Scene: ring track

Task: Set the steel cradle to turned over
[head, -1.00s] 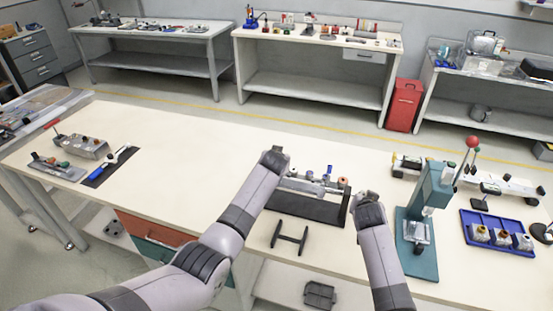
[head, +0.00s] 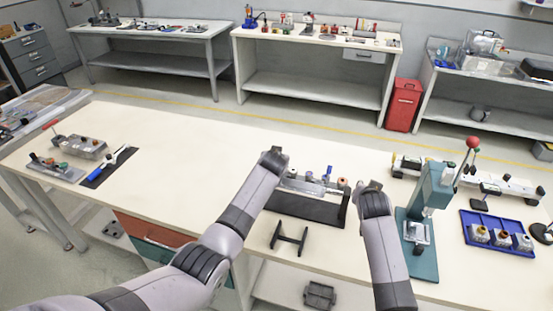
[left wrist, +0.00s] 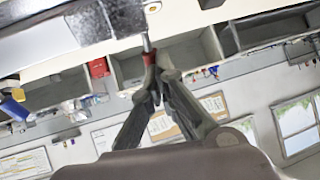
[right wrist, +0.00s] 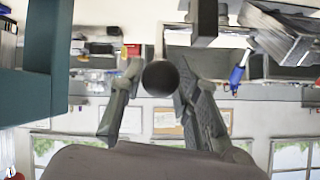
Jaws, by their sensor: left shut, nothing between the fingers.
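A grey steel unit with small coloured knobs, apparently the steel cradle (head: 305,186), lies along the back of a black base (head: 310,210) between my two arms. My left gripper (head: 274,152) is at its left end, past the rear left corner. My right gripper (head: 370,186) is at the right end. In the right wrist view its fingers (right wrist: 155,75) are apart, with a dark round end (right wrist: 160,78) between them; I cannot tell if they touch it.
A dark H-shaped stand (head: 289,238) is in front of the base. A teal press (head: 430,200) with a red-ball lever and a blue tray (head: 497,233) stand right. A steel fixture (head: 85,147) and a dark mat (head: 108,168) lie left. The bench between is clear.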

